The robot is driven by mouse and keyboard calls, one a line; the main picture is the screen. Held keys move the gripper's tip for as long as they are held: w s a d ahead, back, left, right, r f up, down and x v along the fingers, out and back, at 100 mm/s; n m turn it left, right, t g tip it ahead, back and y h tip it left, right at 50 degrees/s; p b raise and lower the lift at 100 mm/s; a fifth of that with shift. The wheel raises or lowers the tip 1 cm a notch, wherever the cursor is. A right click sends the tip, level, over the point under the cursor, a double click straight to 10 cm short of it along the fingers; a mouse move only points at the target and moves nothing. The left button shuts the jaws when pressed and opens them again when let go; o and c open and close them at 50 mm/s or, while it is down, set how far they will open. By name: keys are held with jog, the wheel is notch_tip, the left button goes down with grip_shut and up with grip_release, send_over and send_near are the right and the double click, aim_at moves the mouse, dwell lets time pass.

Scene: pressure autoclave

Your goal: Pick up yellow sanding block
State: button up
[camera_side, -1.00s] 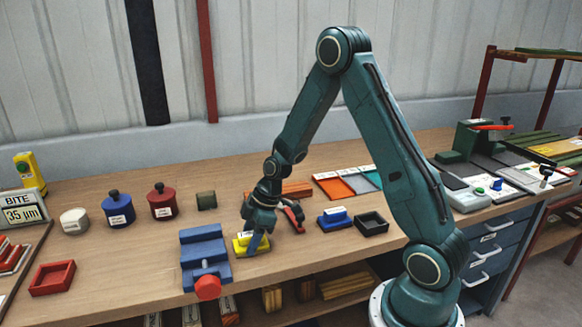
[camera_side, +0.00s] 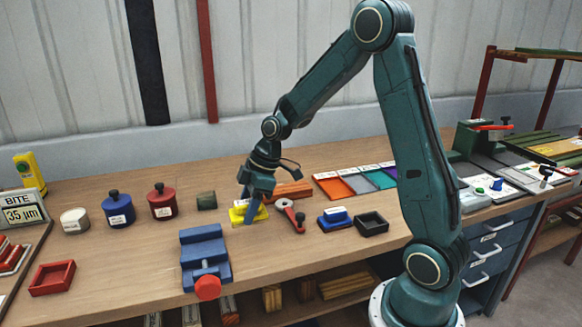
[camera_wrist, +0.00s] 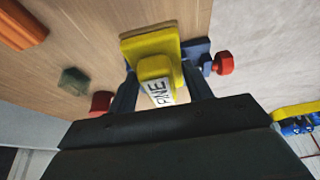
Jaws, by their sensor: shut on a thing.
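The yellow sanding block (camera_side: 236,216) is held in my gripper (camera_side: 250,213), which is shut on it. In the side view it appears raised above the bench, behind the blue vise. In the wrist view the block (camera_wrist: 150,44) sits between the two dark fingers of my gripper (camera_wrist: 160,85). Its raised grip carries a white label reading FINE. The fingers press on the sides of this grip, and the wider yellow base is beyond it. In the side view a finger hides part of the block.
A blue vise with a red knob (camera_side: 204,250) stands in front. A red-handled tool (camera_side: 290,215), a blue block (camera_side: 334,221) and a black tray (camera_side: 371,222) lie to the right. Blue (camera_side: 118,209) and red (camera_side: 162,202) pots stand left. Bare bench lies between the vise and red tray (camera_side: 52,277).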

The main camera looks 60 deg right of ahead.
aim_at(247, 200)
notch_tip(247, 200, up, 10)
jog(key=shift+r, duration=0.2)
dwell(0.5)
jog(key=o, duration=0.3)
jog(key=shift+c, duration=0.9)
jog(key=shift+w+d+f, duration=0.15)
jog(key=shift+w+d, duration=0.1)
jog(key=shift+d, duration=0.05)
jog(key=w+d+f+m+h, duration=0.1)
jog(key=w+d+f+m, duration=0.1)
jog(key=d, duration=0.4)
jog(key=w+d+f+m+t+h, duration=0.1)
jog(key=w+d+f+m, duration=0.2)
jog(key=d, duration=0.4)
jog(key=w+d+f+m+h, duration=0.1)
jog(key=w+d+f+m, duration=0.2)
jog(key=d, duration=0.4)
jog(key=shift+w+f+m, duration=0.25)
jog(key=shift+f+m, duration=0.05)
jog(key=shift+m, duration=0.2)
